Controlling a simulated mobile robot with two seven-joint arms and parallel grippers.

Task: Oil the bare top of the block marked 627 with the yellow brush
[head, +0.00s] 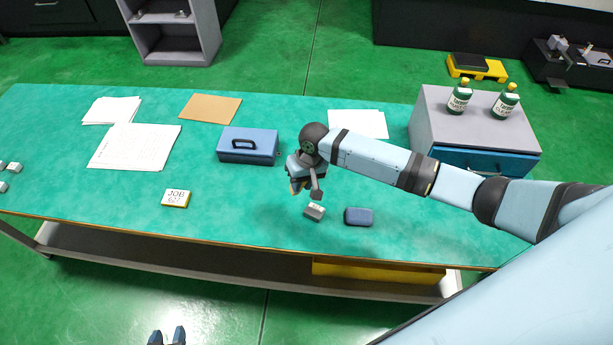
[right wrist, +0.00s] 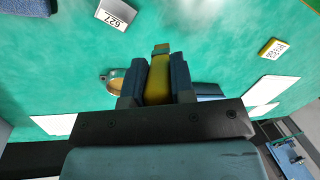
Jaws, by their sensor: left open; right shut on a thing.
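The block marked 627 (head: 315,211) lies on the green bench top near its front edge. In the right wrist view its number shows on the side of the grey block (right wrist: 117,14). My right gripper (head: 297,187) is shut on the yellow brush (right wrist: 158,78), just behind and left of the block in the head view. The brush is above the bench and apart from the block; its bristles are hard to make out.
A dark blue pad (head: 358,217) lies right of the block. A small amber dish (right wrist: 113,84) is partly hidden by my right gripper. A blue box (head: 248,146), a JOB card (head: 175,198), papers and a grey cabinet (head: 425,122) with two bottles stand around.

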